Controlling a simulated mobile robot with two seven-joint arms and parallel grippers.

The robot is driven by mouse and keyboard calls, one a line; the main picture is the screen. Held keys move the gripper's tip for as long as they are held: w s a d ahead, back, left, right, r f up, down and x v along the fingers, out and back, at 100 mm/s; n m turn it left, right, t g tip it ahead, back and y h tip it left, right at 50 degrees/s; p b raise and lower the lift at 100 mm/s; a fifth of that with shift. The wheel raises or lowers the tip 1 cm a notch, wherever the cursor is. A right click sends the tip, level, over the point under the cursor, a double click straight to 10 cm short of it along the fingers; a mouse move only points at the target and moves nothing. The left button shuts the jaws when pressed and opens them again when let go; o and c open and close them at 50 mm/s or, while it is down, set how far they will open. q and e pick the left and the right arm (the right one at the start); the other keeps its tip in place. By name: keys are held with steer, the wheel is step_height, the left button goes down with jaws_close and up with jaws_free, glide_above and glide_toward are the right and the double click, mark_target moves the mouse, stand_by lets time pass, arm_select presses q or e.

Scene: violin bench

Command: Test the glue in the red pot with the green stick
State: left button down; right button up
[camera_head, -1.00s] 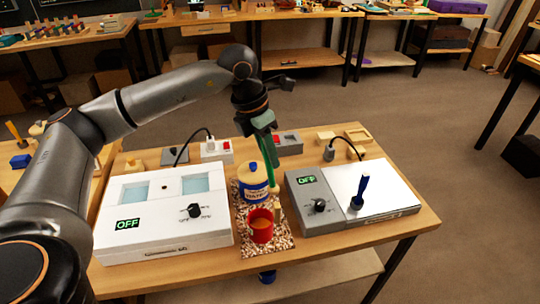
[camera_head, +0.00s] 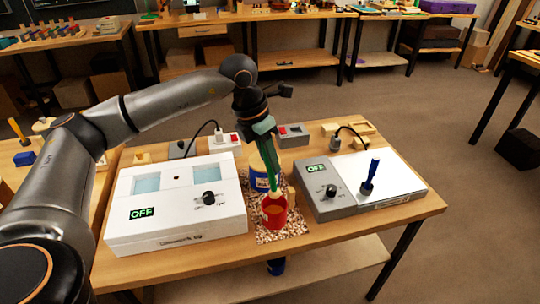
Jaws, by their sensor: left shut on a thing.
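The red pot (camera_head: 274,219) stands on a speckled mat (camera_head: 268,238) between two bench appliances, with brownish glue showing inside. My left gripper (camera_head: 266,138) is above and behind the pot, shut on the green stick (camera_head: 271,172). The stick points down, slightly tilted, and its lower end overlaps the pot's mouth and back rim. I cannot tell whether its tip touches the glue. A blue and cream labelled jar (camera_head: 258,178) stands behind the pot, partly hidden by the stick. My right gripper is out of view.
A white appliance (camera_head: 170,225) reading OFF stands left of the mat. A grey one (camera_head: 325,200), also reading OFF, stands right with a blue-handled tool (camera_head: 371,176) upright on its pale plate. Power blocks and cords lie at the back. The bench's front edge (camera_head: 340,229) is clear.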

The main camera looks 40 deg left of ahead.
mark_target(270, 190)
arm_select(q)
step_height(270, 190, down, 4)
steer(key=shift+r+b, duration=0.1)
steer(key=shift+b, duration=1.05)
step_height(270, 190, down, 3)
steer(key=shift+r+b, duration=0.1)
steer(key=shift+b, duration=0.9)
steer(key=shift+f+b, duration=0.45)
steer(key=shift+f, duration=0.45)
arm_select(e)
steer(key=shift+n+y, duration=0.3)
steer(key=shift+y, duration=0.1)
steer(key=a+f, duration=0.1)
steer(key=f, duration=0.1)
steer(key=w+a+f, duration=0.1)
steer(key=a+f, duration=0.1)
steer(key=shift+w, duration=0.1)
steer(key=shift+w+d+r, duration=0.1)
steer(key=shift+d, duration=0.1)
arm_select(q)
steer(key=shift+r, duration=0.1)
